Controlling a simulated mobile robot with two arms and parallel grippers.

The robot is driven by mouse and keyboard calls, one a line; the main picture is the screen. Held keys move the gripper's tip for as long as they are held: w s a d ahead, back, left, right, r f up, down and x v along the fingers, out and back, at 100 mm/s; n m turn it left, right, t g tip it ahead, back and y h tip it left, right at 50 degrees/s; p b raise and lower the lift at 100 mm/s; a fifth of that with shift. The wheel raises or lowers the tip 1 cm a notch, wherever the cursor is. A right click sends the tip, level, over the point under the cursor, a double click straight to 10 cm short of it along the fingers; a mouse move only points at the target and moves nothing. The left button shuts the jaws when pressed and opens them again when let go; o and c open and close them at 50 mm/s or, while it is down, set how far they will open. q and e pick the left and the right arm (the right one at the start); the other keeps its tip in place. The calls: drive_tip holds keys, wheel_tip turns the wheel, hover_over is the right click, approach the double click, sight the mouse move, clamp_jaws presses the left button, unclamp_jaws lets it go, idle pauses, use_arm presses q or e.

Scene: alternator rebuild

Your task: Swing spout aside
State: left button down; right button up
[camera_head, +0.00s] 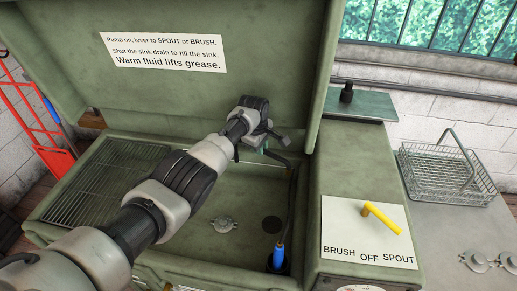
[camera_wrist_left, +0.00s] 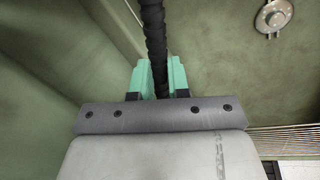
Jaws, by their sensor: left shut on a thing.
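The spout is a black ribbed flexible tube, clearest in the left wrist view (camera_wrist_left: 154,40), where it runs between the two green fingers. My left gripper (camera_wrist_left: 157,78) is shut on it. In the head view the left gripper (camera_head: 264,146) is over the back right part of the green sink (camera_head: 185,228), near its right wall. My wrist hides part of the spout there, and its outlet end cannot be made out. My right gripper is not in view.
A blue-handled brush (camera_head: 278,257) stands at the sink's front right, with a thin black hose rising from it. A metal drain fitting (camera_head: 223,224) is on the sink floor. The yellow lever (camera_head: 381,218) slants toward SPOUT. A wire basket (camera_head: 445,172) stands right. The raised lid (camera_head: 70,60) is behind.

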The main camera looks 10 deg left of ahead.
use_arm(q)
drive_tip(key=c, duration=1.1)
unclamp_jaws()
drive_tip(key=shift+a, duration=0.1)
drive_tip(key=shift+r+p, duration=0.3)
drive_tip(key=shift+r, duration=0.25)
wheel_tip(320, 180, up, 10)
drive_tip(key=s, duration=0.2)
drive_tip(key=shift+a+f, duration=0.2)
drive_tip(key=shift+a, duration=0.2)
drive_tip(key=shift+f, duration=0.1)
